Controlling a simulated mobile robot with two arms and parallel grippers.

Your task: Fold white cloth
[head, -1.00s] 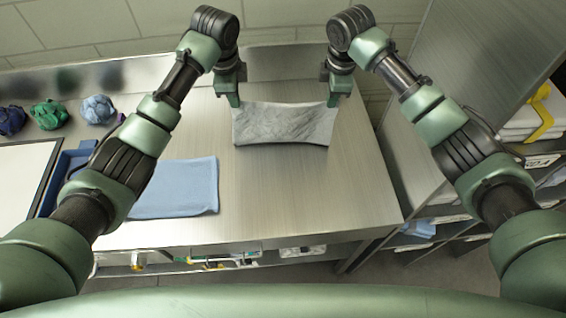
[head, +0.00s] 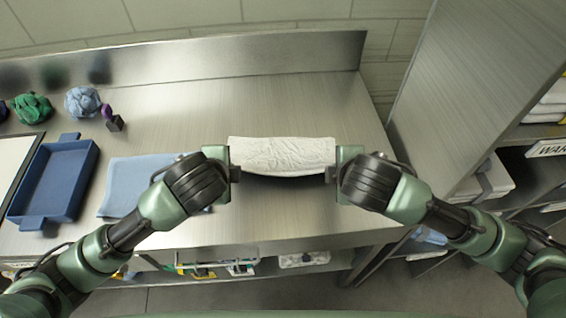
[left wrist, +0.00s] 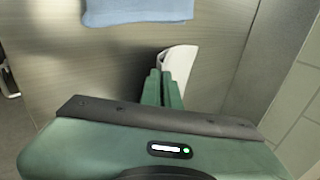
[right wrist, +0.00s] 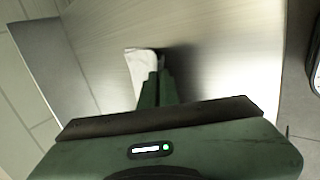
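The white cloth (head: 282,153) hangs between my two grippers in the head view, with its top edge drawn straight and its surface wrinkled. My left gripper (head: 232,165) is shut on its left end, and my right gripper (head: 334,167) is shut on its right end. A dark shadow lies just below the cloth. In the left wrist view the cloth (left wrist: 180,68) shows beyond the closed fingers (left wrist: 160,88). In the right wrist view the cloth (right wrist: 141,72) shows beside the closed fingers (right wrist: 157,88). Whether its lower part touches the table is unclear.
A folded blue cloth (head: 125,180) lies on the metal table (head: 200,115) left of my left gripper. A blue tray (head: 55,183), crumpled green (head: 31,107) and light-blue cloths (head: 82,101) are farther left. Shelves (head: 500,165) stand at the right. The table behind the cloth is clear.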

